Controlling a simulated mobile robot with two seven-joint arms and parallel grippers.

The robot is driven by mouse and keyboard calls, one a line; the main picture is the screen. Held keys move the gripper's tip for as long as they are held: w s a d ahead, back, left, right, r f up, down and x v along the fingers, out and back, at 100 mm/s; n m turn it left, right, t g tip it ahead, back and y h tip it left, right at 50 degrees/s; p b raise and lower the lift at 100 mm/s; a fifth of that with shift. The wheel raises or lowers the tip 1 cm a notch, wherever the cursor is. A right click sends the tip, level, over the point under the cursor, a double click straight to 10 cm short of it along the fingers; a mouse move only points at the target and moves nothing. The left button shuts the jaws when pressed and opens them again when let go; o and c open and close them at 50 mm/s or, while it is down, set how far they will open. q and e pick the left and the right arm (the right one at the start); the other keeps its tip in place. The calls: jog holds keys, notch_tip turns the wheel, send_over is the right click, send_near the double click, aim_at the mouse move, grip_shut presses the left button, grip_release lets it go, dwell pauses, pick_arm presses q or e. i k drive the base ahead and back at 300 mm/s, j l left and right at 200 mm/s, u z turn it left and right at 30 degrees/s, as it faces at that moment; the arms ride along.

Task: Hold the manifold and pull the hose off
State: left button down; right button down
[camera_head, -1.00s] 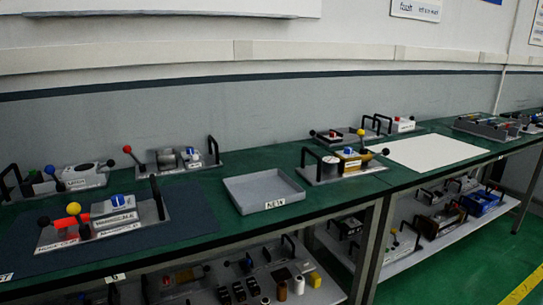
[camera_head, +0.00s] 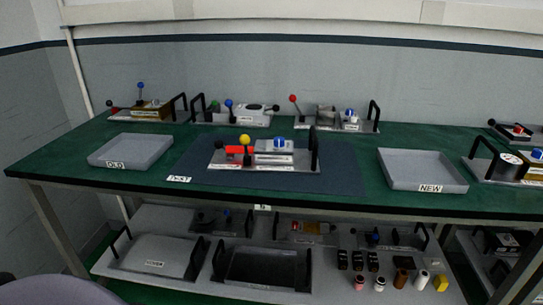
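A grey-white block unit (camera_head: 273,153) with a blue knob stands on a metal base plate (camera_head: 265,167) on the dark mat. It seems to be the manifold, but its label is too small to read for sure. A red part (camera_head: 238,152) with a yellow ball-topped lever (camera_head: 245,141) sits beside it at its left. Neither of my grippers shows in the head view, and nothing is holding the unit.
An empty grey tray marked OLD (camera_head: 104,154) lies left of the mat (camera_head: 340,178), and an empty NEW tray (camera_head: 458,186) right of it. Several lever fixtures line the table's back edge. The lower shelf (camera_head: 218,285) holds trays and small parts.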

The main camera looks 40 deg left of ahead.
aim_at(219, 145)
jog(key=u, duration=1.5)
jog(key=i+j+z, duration=0.15)
jog(key=i+z, duration=0.15)
jog(key=i, duration=0.3)
